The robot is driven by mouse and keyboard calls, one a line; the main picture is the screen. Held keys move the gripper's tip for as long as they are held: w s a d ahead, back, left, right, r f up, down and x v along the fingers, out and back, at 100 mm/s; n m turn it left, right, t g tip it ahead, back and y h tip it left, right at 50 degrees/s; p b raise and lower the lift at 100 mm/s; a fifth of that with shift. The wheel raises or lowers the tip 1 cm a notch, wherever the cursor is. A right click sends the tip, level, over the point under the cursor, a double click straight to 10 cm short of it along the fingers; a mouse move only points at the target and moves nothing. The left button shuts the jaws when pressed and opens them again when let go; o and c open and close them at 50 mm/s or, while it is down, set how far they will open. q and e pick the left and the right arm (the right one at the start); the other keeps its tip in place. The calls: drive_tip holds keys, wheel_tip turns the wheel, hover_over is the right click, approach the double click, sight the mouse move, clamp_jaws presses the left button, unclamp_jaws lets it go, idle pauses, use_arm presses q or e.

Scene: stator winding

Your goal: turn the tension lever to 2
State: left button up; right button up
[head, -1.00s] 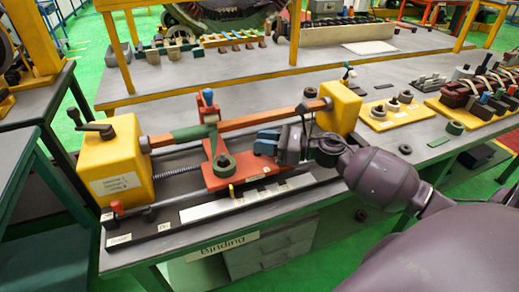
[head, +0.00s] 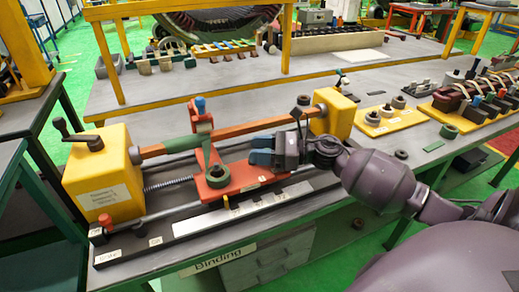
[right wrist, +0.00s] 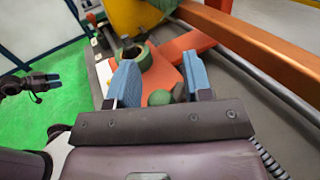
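A yellow box (head: 104,178) at the left end of the winding machine carries a label with several lines, too small to read. A black lever (head: 75,133) stands on its top. A red carriage (head: 228,181) sits mid-machine with a green ring (head: 215,176). My right gripper (head: 260,150) is above the carriage's right part. In the right wrist view its blue fingers (right wrist: 160,85) are apart, with a green ball (right wrist: 160,97) showing between them; I cannot tell contact. What looks like my left gripper (right wrist: 35,84) shows small at the left there; its opening is unclear.
A brown bar (head: 245,129) spans the machine to a right yellow block (head: 334,113). A red knob (head: 105,222) is at the front left. A yellow tray (head: 390,119) and several parts lie right on the bench. Open green floor (head: 350,262) lies in front.

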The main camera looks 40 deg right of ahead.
drive_tip(key=v, duration=1)
drive_tip(key=shift+s+d+b, duration=0.25)
drive_tip(key=shift+d+b, duration=0.05)
idle(0.4)
